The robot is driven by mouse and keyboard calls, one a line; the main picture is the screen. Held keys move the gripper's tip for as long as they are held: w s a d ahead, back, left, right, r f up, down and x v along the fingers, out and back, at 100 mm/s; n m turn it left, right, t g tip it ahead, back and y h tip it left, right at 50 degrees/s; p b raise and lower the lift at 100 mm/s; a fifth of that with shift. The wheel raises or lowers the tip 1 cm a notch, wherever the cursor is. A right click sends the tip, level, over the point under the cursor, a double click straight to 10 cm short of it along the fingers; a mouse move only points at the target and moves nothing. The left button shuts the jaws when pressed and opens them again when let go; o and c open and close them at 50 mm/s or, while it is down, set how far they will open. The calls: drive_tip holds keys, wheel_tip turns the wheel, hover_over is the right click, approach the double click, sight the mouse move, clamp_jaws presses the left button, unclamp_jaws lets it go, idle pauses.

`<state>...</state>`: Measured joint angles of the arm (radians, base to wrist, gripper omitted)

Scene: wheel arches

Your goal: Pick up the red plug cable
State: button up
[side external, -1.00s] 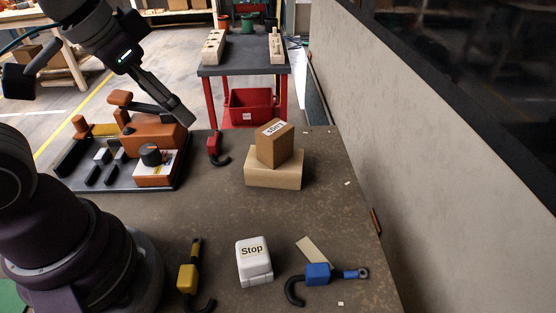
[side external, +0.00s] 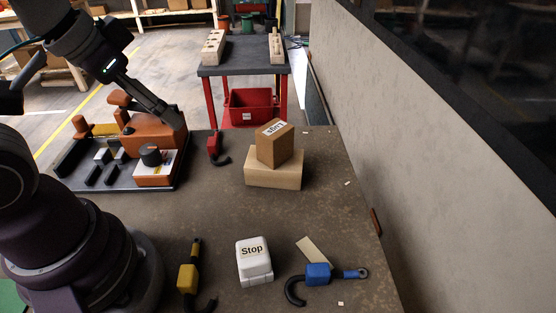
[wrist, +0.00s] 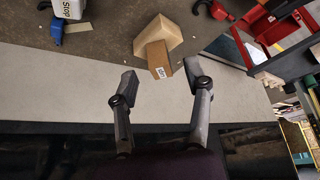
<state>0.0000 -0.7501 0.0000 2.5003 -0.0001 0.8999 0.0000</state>
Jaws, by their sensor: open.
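The red plug cable (side external: 213,145) lies on the brown table, between the orange-and-black fixture and the cardboard boxes, with its black hooked cable end toward the boxes. In the wrist view a red plug part (wrist: 219,12) shows at the top edge, partly cut off. My gripper (side external: 178,122) is above the orange block of the fixture, left of the red plug and apart from it. In the wrist view my gripper (wrist: 163,72) has its two fingers wide apart with nothing between them; the boxes appear beyond.
A small box (side external: 275,143) sits on a wooden block (side external: 273,169) right of the red plug. The fixture (side external: 115,175) stands at left. A yellow plug (side external: 188,278), white Stop box (side external: 254,260) and blue plug (side external: 318,274) lie nearer. The table's middle is clear.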

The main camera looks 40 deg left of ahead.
drive_tip(key=shift+o, duration=0.5)
drive_tip(key=n+g+y, duration=0.2)
drive_tip(key=n+y, duration=0.1)
drive_tip(key=n, duration=0.6)
approach(212, 139)
drive_tip(key=x, duration=1.1)
clamp_jaws()
